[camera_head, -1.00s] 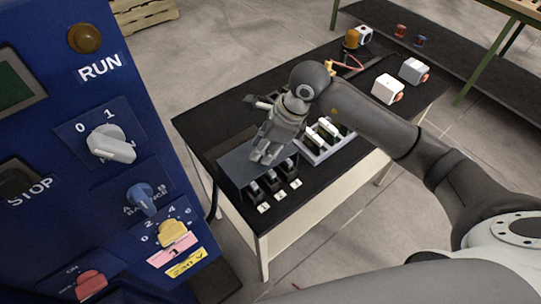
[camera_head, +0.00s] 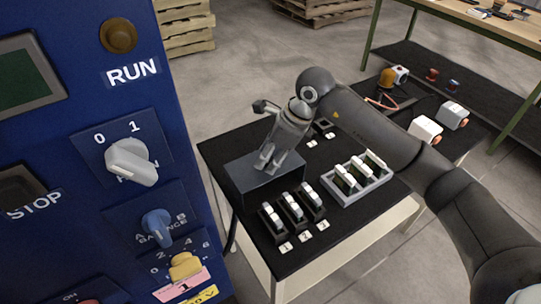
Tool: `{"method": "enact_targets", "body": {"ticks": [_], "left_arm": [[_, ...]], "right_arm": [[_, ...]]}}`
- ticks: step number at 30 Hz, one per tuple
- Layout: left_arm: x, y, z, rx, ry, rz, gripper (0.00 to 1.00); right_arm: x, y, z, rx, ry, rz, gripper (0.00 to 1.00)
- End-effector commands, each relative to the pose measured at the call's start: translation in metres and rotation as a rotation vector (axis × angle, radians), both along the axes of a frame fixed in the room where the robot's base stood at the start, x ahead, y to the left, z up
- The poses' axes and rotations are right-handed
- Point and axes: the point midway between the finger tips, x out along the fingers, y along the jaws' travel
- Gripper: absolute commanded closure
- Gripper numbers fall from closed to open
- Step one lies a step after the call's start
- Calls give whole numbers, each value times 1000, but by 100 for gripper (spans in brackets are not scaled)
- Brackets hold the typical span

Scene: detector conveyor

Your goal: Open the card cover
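A dark grey box-like cover (camera_head: 243,178) sits at the left end of the black table in the head view. I take it to be the card cover, but no label shows. My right gripper (camera_head: 269,167) points down over its top, with fingertips at or just above it; contact is unclear. The fingers look close together, but the angle hides whether they are shut. Several black slots with white-topped pieces (camera_head: 292,206) stand in front of the cover. A light tray (camera_head: 352,192) holding upright cards lies to the right. My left gripper is out of view.
A blue control panel (camera_head: 185,120) with knobs fills the left side. Pallets (camera_head: 185,25) lie behind. My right arm crosses above the table.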

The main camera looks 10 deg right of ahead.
Motion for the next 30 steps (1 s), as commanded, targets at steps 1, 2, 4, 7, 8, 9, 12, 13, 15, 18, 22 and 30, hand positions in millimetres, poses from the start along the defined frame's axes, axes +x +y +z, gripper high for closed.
{"method": "enact_targets", "body": {"ticks": [1,2,4,7,8,9,12,13,15,18,22,30], "left_arm": [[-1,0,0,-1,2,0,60],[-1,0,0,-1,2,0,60],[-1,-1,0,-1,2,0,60],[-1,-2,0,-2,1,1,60],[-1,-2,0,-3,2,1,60],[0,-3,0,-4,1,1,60],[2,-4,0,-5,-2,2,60],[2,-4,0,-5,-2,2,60],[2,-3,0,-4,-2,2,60],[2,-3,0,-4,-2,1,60],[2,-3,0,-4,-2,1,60],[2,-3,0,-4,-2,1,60]], "right_arm": [[0,0,0,0,0,0,52],[0,0,0,0,0,0,52],[0,0,0,0,0,0,52],[0,0,0,0,0,0,52],[0,0,0,0,0,0,52],[0,0,0,-1,0,0,52],[0,-2,4,0,-1,0,52],[-1,-3,6,-1,-2,-1,52],[-1,-6,15,0,-4,0,52],[-5,-12,32,-1,-5,0,52],[-9,-22,59,-1,-7,0,52],[-17,-38,101,0,-3,-1,52]]}}
